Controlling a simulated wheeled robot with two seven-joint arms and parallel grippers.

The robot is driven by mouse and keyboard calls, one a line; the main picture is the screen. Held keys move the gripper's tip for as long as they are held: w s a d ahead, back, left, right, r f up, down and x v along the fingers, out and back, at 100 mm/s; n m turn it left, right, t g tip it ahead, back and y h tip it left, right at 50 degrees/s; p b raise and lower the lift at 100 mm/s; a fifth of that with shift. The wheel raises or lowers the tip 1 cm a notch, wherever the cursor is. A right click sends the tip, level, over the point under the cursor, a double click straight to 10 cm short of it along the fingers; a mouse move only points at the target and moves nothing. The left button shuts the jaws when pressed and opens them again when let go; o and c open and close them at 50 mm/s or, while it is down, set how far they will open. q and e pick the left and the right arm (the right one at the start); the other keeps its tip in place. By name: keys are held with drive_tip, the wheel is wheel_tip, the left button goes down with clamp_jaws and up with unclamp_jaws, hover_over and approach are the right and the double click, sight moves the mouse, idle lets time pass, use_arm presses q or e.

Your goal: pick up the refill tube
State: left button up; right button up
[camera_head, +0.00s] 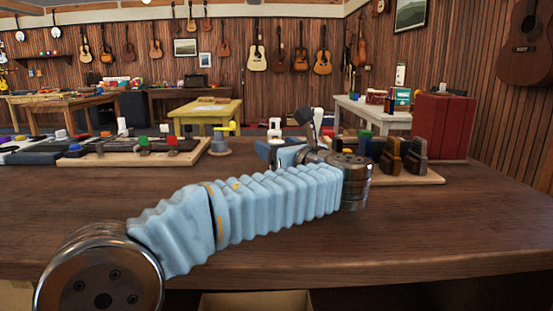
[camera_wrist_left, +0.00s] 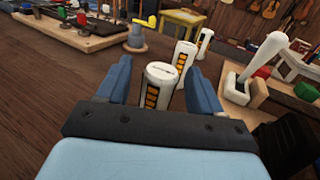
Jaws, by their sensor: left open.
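Several white tubes with yellow-and-dark markings stand upright on the table in the left wrist view. The nearest tube (camera_wrist_left: 160,78) is between the fingers of my left gripper (camera_wrist_left: 161,70). Its lower part is hidden behind the gripper body. A second tube (camera_wrist_left: 181,62) stands just behind it, and a third tube (camera_wrist_left: 204,41) is farther back. I cannot tell which one is meant by the refill tube. My left gripper is open, with a gap showing on both sides of the nearest tube. In the head view, my left arm covers much of this spot. My right gripper is not in view.
A wooden board (camera_head: 119,158) with coloured parts lies to the left. A grey-blue stand with a yellow lever (camera_wrist_left: 137,38) is ahead. A white lever device (camera_wrist_left: 257,60) stands close on the right. A red case (camera_head: 443,127) stands at the right. The front tabletop (camera_head: 430,215) is clear.

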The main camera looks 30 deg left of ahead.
use_arm(q)
drive_tip(key=shift+w+a, duration=0.3)
drive_tip(key=shift+a, duration=0.1)
drive_tip(key=shift+c, duration=0.3)
drive_tip(key=c, duration=1)
drive_tip(key=shift+o, duration=0.2)
drive_tip(key=shift+r, duration=0.15)
